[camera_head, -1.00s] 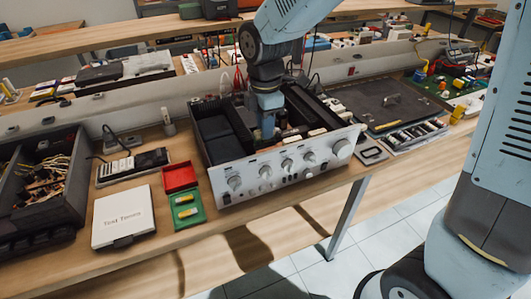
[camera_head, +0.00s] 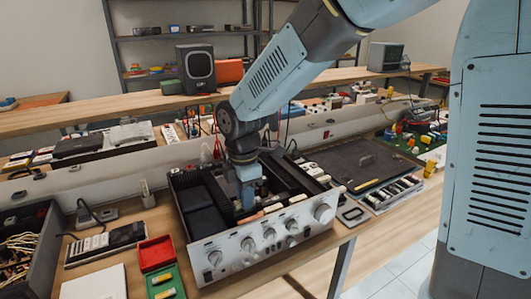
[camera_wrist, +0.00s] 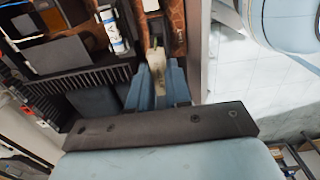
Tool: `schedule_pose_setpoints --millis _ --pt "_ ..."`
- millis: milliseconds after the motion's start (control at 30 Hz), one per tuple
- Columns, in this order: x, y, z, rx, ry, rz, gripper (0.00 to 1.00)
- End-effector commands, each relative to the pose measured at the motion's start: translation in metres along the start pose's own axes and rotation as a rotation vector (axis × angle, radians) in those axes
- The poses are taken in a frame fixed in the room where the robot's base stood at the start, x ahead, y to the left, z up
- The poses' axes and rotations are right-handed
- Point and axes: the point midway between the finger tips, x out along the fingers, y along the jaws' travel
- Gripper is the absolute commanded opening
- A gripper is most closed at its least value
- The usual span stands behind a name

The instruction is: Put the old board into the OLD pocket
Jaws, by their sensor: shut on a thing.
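My gripper (camera_head: 247,198) reaches down into an open silver-fronted amplifier (camera_head: 262,238) on the bench. In the wrist view its blue fingers (camera_wrist: 167,80) are shut on a narrow, pale board-like piece (camera_wrist: 156,64) that stands between brown parts inside the case. I take this piece to be the old board; most of it is hidden. A red tray (camera_head: 156,252) and a green tray with yellow pieces (camera_head: 166,284) lie left of the amplifier. I can read no OLD label, so I cannot tell which is the OLD pocket.
A dark bin of wires (camera_head: 20,245) stands at far left. A power strip (camera_head: 104,243) and white box (camera_head: 95,285) lie near the trays. A dark mat (camera_head: 355,165) is right of the amplifier. A low grey ledge (camera_head: 330,125) runs behind.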

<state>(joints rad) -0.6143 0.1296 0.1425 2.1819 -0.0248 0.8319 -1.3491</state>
Motion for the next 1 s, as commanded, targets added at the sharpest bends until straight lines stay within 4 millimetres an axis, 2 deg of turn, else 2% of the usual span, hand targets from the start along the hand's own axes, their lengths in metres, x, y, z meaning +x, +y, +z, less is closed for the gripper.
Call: schedule_pose_setpoints --millis 200,400,767,1000 --pt "0.025 0.0 0.0 -0.001 0.0 -0.002 0.0" --pt "0.035 0.0 0.0 -0.001 0.0 0.0 0.0" --pt "0.036 0.0 0.0 0.0 0.0 0.001 0.0" --pt "0.024 0.0 0.0 0.0 0.0 0.002 0.0"
